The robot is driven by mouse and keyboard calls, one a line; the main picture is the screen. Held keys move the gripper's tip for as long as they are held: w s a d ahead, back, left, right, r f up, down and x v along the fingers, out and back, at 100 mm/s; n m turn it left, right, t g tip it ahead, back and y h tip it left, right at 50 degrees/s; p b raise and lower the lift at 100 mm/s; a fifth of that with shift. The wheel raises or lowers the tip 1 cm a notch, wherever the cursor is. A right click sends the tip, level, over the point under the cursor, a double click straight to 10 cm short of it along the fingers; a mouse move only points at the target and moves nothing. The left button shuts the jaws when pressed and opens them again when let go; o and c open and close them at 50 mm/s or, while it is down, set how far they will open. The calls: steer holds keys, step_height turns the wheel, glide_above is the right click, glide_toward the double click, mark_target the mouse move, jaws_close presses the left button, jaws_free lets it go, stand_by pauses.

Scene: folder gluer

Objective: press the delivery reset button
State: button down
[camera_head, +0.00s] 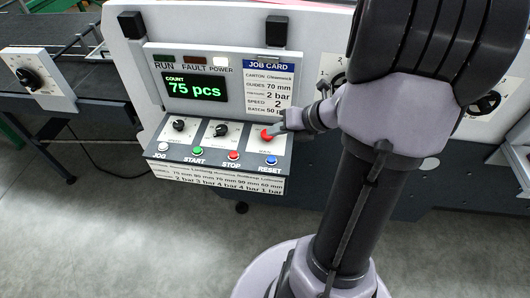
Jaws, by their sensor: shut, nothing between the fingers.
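The blue button labelled RESET (271,160) sits at the right end of the button row on the sloping control panel (215,176). It is in plain view and nothing covers it. My gripper (275,131) is shut and empty, coming in from the right above the panel. Its tip lies beside or just over the red MAIN knob (265,134), up the slope from the blue button. I cannot tell whether it touches the knob.
White JOG (163,146), green START (198,150) and red STOP (233,155) buttons share the row. Two black knobs (179,125) (221,130) sit above. The green display (194,88) reads 75 pcs. The POWER lamp (220,62) is lit white; RUN and FAULT look dark.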

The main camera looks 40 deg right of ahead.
mark_target(274, 160)
steer(key=shift+a+f+b, duration=0.1)
steer(key=shift+f+b, duration=4.05)
steer(key=shift+f, duration=0.25)
steer(key=shift+f, duration=0.4)
steer(key=shift+f+b, duration=0.55)
steer(key=shift+b, duration=0.05)
steer(key=shift+r+p, duration=0.95)
step_height(274, 160, up, 5)
steer(key=p, duration=0.5)
steer(key=shift+r, duration=0.1)
